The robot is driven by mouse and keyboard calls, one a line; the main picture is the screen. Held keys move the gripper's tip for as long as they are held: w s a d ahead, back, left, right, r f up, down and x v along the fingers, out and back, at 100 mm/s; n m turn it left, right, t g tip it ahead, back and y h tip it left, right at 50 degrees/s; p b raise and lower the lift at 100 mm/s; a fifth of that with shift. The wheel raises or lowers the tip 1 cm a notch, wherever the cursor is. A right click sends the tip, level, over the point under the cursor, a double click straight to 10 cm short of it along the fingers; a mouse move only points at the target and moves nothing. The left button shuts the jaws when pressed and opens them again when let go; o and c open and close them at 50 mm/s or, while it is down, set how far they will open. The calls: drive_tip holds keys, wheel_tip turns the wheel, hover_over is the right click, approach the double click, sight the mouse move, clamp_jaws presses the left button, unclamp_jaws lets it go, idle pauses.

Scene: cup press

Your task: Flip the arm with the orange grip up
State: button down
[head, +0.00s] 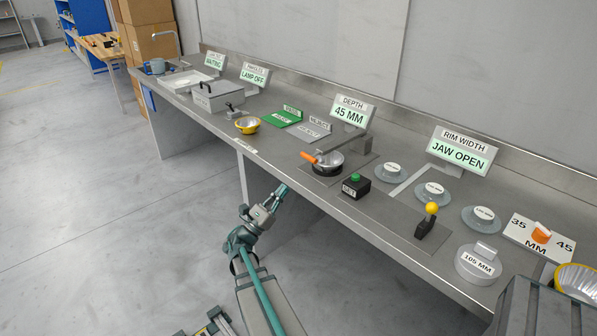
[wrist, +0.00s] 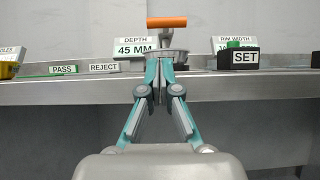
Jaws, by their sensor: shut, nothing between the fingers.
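The orange grip (head: 308,157) is at the front end of a grey arm (head: 347,145) that reaches back under the DEPTH sign. The arm lies low across a metal cup (head: 330,160) in a dark round holder. In the wrist view the orange grip (wrist: 166,22) is a crosswise bar above the cup. My gripper (head: 282,188) is shut and empty, in front of the bench edge and apart from the grip. In the wrist view its fingertips (wrist: 159,65) are together, pointing toward the cup and below the grip.
A black SET box with a green button (head: 355,180) stands right of the cup. A yellow-knobbed lever (head: 431,210) is farther right. The DEPTH sign (head: 352,110) reads 45 MM behind.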

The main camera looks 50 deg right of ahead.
drive_tip(key=p+x, duration=0.1)
drive_tip(key=x, duration=0.9)
drive_tip(key=shift+r+p, duration=0.1)
drive_tip(key=shift+p, duration=0.25)
